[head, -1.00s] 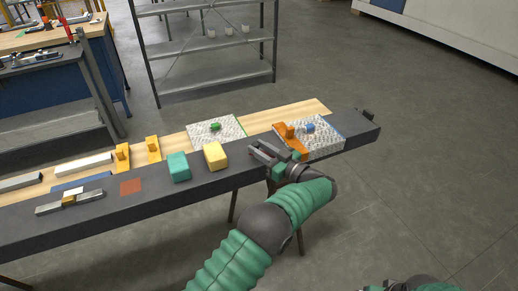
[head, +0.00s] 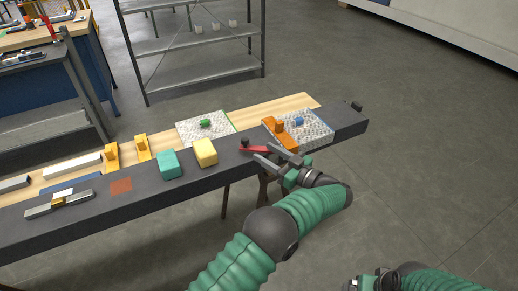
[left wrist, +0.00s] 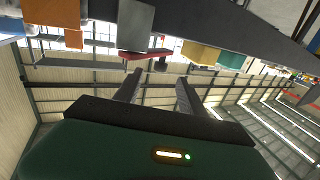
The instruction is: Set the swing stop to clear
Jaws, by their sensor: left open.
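A red bar with a dark knob (head: 253,149), which looks like the swing stop, lies at the front edge of the dark bench rail (head: 215,175). My left gripper (head: 264,154) is open, with its fingertips close to the red bar's right end; I cannot tell whether they touch. In the left wrist view, the red bar (left wrist: 132,56) shows beyond the two parted fingers (left wrist: 158,84), with a grey block partly in front of it. Nothing shows between the fingers. My right gripper (head: 366,283) is only partly in view at the bottom edge.
A second plate (head: 189,133) bears a green piece. Yellow (head: 205,152) and teal (head: 168,163) blocks stand left of the bar. Floor in front is clear.

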